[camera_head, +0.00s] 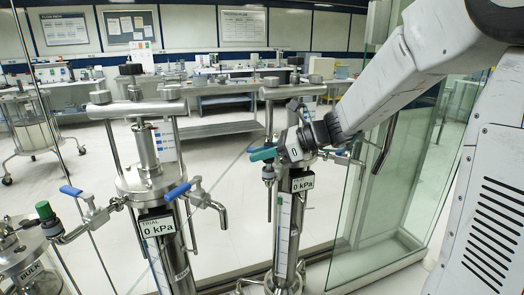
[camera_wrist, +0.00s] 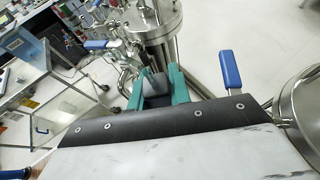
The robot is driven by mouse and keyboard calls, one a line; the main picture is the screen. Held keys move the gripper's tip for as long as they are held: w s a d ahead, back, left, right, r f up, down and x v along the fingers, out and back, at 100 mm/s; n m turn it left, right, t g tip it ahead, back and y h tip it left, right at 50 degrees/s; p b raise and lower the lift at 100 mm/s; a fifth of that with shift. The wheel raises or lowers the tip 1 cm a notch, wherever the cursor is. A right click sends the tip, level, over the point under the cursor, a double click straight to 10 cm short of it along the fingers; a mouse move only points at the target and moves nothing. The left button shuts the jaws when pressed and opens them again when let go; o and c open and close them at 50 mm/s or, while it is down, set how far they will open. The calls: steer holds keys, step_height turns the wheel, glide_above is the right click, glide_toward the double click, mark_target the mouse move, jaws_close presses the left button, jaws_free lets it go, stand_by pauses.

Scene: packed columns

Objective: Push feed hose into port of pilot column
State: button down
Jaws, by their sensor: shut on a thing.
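The pilot column (camera_head: 288,215) is the steel column right of centre in the head view, with a 0 kPa sign near its top. A steel column (camera_wrist: 152,28) also stands just beyond the fingertips in the wrist view. My gripper (camera_head: 262,154) is at the upper part of the pilot column, its teal fingers pointing left. In the wrist view my gripper (camera_wrist: 157,78) is shut on a small grey piece, apparently the end of the feed hose (camera_wrist: 154,84). A thin pale line runs down left from the fingers in the head view, perhaps the hose. The port and any contact are not clear.
The trial column (camera_head: 160,190) with blue-handled valves stands left, and a bulk vessel (camera_head: 30,262) is at the lower left. A glass panel (camera_head: 385,190) is close on the right. Benches (camera_head: 225,95) line the back; open floor lies between.

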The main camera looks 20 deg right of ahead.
steer(key=shift+f, duration=0.5)
steer(key=c, duration=1.2)
jaws_free()
steer(key=v, duration=0.7)
steer(key=shift+s+d, duration=0.15)
steer(key=shift+d, duration=0.2)
steer(key=shift+r, duration=0.1)
